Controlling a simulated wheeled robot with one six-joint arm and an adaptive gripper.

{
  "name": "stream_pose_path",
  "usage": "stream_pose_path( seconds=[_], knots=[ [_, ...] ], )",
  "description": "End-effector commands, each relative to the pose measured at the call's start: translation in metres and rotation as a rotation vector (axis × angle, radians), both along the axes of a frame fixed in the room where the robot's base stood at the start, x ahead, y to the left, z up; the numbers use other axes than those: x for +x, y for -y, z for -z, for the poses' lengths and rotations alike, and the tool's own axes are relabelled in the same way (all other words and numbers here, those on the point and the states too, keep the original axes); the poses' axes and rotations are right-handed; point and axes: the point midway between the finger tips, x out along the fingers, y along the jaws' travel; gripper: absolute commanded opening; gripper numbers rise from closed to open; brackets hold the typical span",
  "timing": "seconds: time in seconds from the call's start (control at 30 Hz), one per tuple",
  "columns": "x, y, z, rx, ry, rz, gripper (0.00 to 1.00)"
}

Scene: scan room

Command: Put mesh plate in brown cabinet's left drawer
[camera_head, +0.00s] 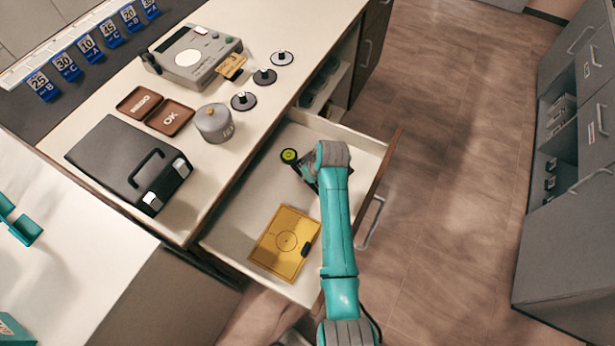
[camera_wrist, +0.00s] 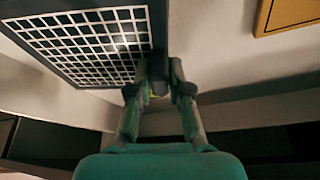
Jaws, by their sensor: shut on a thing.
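The mesh plate (camera_wrist: 90,45) is a dark plate with a pale square grid, at the upper left of the wrist view. My gripper (camera_wrist: 160,80) is shut on it at its right edge. In the head view my gripper is over or inside the open drawer (camera_head: 265,182); the arm hides most of it, and I cannot make out the mesh plate there. I cannot tell whether the plate touches the drawer floor. A yellow plate (camera_head: 276,243) with a circle and a dark handle lies in the drawer's near part; its corner shows in the wrist view (camera_wrist: 285,14).
A small round green-and-black thing (camera_head: 289,156) shows beside my gripper. The counter above holds a black case (camera_head: 115,160), a grey pot (camera_head: 214,124), brown trays (camera_head: 168,117) and a grey device (camera_head: 190,55). Grey cabinets (camera_head: 570,200) stand right, across clear floor.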

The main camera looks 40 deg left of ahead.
Motion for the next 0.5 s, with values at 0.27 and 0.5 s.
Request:
stream_pose_path(
  seconds=[0.27,0.5],
  knots=[
    [0.000,0.000,0.017,0.001,0.001,-0.001,0.00],
    [0.000,0.000,0.018,0.000,0.000,-0.001,0.43]
  ],
)
